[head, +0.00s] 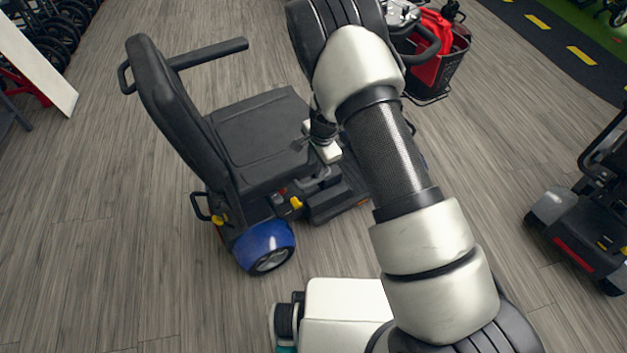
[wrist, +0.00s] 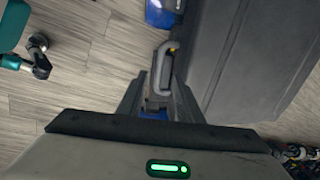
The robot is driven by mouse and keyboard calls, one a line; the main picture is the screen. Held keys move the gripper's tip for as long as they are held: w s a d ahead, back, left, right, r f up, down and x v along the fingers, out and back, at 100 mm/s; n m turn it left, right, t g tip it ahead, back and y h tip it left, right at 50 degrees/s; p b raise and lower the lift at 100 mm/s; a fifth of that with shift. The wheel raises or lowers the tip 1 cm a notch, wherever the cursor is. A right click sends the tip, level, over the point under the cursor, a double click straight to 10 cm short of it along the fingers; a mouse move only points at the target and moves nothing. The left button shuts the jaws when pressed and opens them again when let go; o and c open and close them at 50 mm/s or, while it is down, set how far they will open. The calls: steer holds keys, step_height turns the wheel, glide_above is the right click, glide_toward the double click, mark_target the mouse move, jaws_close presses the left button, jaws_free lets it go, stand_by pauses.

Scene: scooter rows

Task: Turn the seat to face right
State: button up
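The black scooter seat (head: 262,135) has its tall backrest (head: 175,110) at the left in the head view, and its pan extends toward the right. It also fills the upper right of the wrist view (wrist: 255,60). A grey looped lever (head: 314,183) sits below the seat's near edge. In the wrist view the lever (wrist: 164,65) shows between my fingertips. My gripper (wrist: 161,82) appears open around the lever, with gaps beside it.
The scooter's blue rear fender and wheel (head: 265,247) are below the seat. A red bag in a black basket (head: 438,60) stands at the upper right. Another scooter (head: 590,225) is at the far right. The wood floor at left (head: 90,220) is clear.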

mark_target(312, 181)
steer(key=f, duration=0.3)
steer(key=w+f+b, duration=0.1)
steer(key=f, duration=0.2)
steer(key=a+f, duration=0.1)
steer(key=f, duration=0.2)
steer(key=shift+w+b, duration=0.3)
steer(key=shift+b, duration=0.05)
jaws_close()
